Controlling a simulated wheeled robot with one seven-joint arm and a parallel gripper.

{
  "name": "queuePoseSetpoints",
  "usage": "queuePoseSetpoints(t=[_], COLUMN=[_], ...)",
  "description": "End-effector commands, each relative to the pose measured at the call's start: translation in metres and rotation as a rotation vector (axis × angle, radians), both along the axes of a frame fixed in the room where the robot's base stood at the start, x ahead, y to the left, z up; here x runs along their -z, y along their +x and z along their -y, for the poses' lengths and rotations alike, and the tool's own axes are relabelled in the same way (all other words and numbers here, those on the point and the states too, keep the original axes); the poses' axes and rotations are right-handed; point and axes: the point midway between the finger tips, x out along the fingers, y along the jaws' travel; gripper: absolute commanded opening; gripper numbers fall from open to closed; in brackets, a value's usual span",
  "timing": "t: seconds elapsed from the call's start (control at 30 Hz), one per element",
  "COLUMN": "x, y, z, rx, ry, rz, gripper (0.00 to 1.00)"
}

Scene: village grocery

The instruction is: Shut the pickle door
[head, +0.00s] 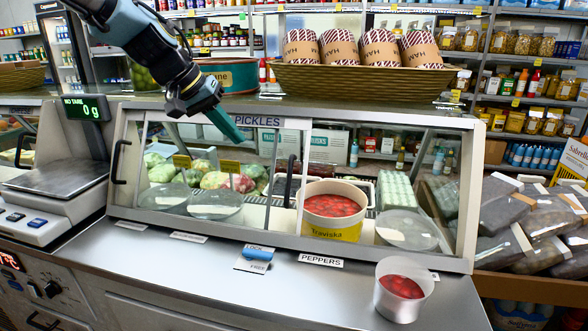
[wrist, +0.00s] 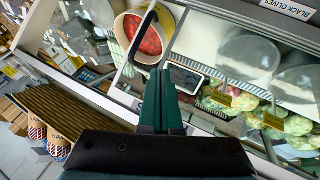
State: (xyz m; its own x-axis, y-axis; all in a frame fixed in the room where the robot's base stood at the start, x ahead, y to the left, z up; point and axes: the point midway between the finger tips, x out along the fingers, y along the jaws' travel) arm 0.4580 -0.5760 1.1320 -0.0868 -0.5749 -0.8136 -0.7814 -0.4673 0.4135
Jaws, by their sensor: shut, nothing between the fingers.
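The glass-fronted counter case carries a PICKLES sign (head: 257,121) on its top rail. One black door handle (head: 290,180) stands upright near the middle of the front. Another handle (head: 118,162) is at the left end. I cannot tell for sure how far the pickle door's glass reaches. In the wrist view the shut fingers (wrist: 162,75) point at the middle handle (wrist: 145,38), which looks close to the tips; contact is unclear.
Inside the case stand a tub of red peppers (head: 332,212), round lids and vegetables. A small cup of red pieces (head: 403,290) stands on the front ledge, near a blue item (head: 257,254). A scale (head: 60,180) is at left. A ham basket (head: 360,80) sits on top.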

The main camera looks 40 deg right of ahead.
Motion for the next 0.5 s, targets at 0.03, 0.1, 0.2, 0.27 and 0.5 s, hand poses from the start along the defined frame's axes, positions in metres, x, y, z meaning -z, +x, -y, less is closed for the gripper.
queuePoseSetpoints(t=[0.03,0.1,0.2,0.27,0.5], x=[0.002,0.008,0.022,0.032,0.072], y=[-0.001,-0.003,-0.005,-0.006,-0.011], z=[0.003,0.007,0.017,0.024,0.052], rx=[0.004,0.005,0.006,0.007,0.005], ry=[-0.001,0.0,0.001,0.002,0.004], rz=[-0.002,-0.003,-0.005,-0.005,-0.005], gripper=[0.0,0.0,0.0,0.0,0.0])
